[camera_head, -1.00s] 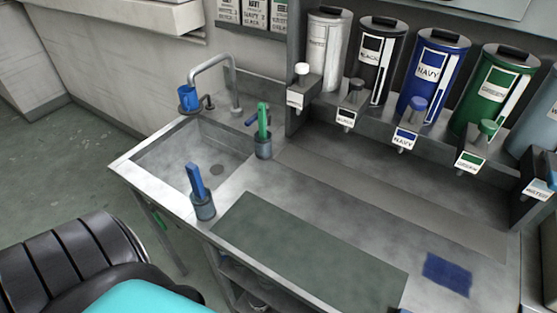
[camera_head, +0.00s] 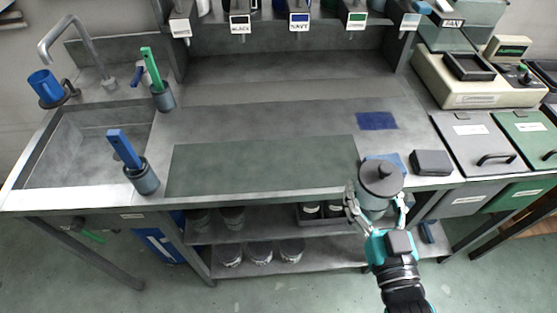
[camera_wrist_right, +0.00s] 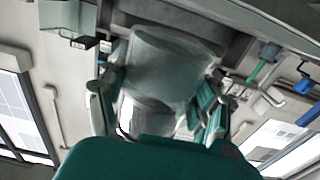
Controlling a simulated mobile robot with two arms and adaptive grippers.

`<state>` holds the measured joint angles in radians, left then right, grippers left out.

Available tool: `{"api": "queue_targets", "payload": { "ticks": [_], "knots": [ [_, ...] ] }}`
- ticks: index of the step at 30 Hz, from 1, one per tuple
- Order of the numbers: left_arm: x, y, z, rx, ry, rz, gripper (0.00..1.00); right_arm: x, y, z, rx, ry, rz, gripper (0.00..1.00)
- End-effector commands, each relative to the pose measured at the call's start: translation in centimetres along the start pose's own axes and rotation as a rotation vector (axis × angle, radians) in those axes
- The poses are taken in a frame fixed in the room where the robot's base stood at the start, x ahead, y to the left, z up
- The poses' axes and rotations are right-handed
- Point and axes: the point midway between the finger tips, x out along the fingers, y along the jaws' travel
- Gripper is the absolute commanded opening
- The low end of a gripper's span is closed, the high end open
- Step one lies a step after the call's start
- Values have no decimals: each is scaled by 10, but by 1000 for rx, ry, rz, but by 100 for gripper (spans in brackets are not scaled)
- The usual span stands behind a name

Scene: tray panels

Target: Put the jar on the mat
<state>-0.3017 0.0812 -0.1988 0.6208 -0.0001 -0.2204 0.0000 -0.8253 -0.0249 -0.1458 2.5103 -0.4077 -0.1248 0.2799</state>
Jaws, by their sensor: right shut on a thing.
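A grey jar with a dark knobbed lid (camera_head: 382,180) is held upright at the front edge of the counter. My right gripper (camera_head: 375,207) is shut around its body; the jar also fills the middle of the right wrist view (camera_wrist_right: 170,62). The dark green-grey mat (camera_head: 262,167) lies flat and bare on the counter, to the left of the jar. From this angle I cannot tell how high the jar is above the counter. My left gripper is not in view.
A blue cloth (camera_head: 377,121) lies behind the jar, and a dark block (camera_head: 431,163) sits to its right. A pot with a blue-handled tool (camera_head: 142,178) stands left of the mat, by the sink (camera_head: 85,150). Shelves with several containers are below the counter.

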Motion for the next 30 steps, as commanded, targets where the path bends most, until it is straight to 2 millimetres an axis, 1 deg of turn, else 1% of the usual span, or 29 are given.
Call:
{"api": "queue_targets", "payload": {
  "ticks": [2,5,8,9,12,13,14,18,21,25,28,30],
  "knots": [
    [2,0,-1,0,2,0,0,2,0,-1,0,6,0,15],
    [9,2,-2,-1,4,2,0,13,-2,1,0,11,-1,15],
    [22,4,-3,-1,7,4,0,31,-6,4,-1,16,-2,15],
    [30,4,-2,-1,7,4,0,39,-7,7,0,16,-1,15],
    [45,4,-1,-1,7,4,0,57,-11,8,1,17,-3,15],
    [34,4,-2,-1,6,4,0,66,-12,2,1,12,-1,15],
    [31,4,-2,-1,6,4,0,74,-14,2,1,11,-1,15],
    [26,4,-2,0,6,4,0,110,-21,4,0,9,0,15],
    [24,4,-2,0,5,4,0,132,-25,8,1,7,0,15],
    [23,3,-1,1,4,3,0,151,-28,11,1,5,0,15],
    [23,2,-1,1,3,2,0,157,-30,13,1,4,0,15],
    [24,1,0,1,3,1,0,158,-30,19,1,1,0,15]
  ]
}}
